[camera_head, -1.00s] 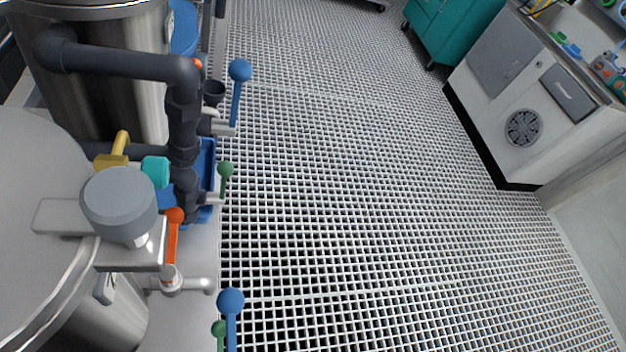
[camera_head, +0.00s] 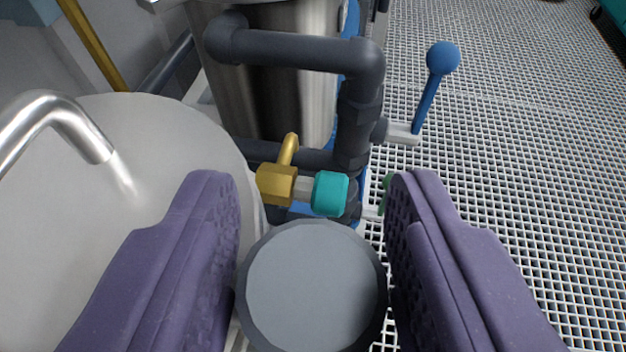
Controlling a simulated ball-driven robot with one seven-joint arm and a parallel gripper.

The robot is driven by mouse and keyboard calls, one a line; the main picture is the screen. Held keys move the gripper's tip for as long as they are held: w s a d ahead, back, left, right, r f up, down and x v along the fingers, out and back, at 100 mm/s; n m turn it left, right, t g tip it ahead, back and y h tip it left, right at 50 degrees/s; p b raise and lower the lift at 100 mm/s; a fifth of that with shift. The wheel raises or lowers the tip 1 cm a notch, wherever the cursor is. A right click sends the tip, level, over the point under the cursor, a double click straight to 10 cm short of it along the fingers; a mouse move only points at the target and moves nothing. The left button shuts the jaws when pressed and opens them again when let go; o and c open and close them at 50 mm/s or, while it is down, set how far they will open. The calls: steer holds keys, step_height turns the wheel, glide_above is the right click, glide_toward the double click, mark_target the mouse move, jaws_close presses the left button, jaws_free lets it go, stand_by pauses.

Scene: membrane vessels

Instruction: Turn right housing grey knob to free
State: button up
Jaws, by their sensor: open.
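The grey knob (camera_head: 312,284) is a large round disc at the bottom middle of the view, beside the lid of a pale steel vessel (camera_head: 165,150). My gripper (camera_head: 314,215) is open, with its two purple ridged fingers on the left and right of the knob. The knob lies between the fingers. A narrow gap seems to show at the right finger, but I cannot tell whether either finger touches it. The knob's stem and mount are hidden beneath it.
A brass fitting (camera_head: 277,183) with a teal knob (camera_head: 330,193) sits just beyond the grey knob. A dark pipe (camera_head: 300,52) and a blue-ball lever (camera_head: 436,80) stand behind. A bent steel tube (camera_head: 60,115) rises at left. Open grating floor (camera_head: 520,150) lies at right.

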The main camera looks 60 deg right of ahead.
steer(key=c, duration=0.7)
steer(key=n+t+y, duration=0.3)
steer(key=shift+r+n+p, duration=0.15)
steer(key=shift+n+p, duration=0.15)
steer(key=shift+n, duration=0.1)
steer(key=n+t+y+p, duration=0.2)
steer(key=n+t+y, duration=0.1)
steer(key=n+y, duration=0.1)
steer(key=shift+r+n+y, duration=0.1)
steer(key=shift+n+y, duration=0.2)
steer(key=n+y+p, duration=0.1)
steer(key=n+y, duration=0.3)
steer(key=y, duration=0.1)
steer(key=shift+n+t+p, duration=0.3)
steer(key=shift+p, duration=0.05)
steer(key=n+g+y, duration=0.1)
steer(key=n+y, duration=0.1)
steer(key=n+y+p, duration=0.1)
steer(key=n+y, duration=0.1)
steer(key=y, duration=0.1)
steer(key=shift+a+n+g+y, duration=0.15)
steer(key=shift+n+g+y, duration=0.15)
steer(key=shift+n+g, duration=0.1)
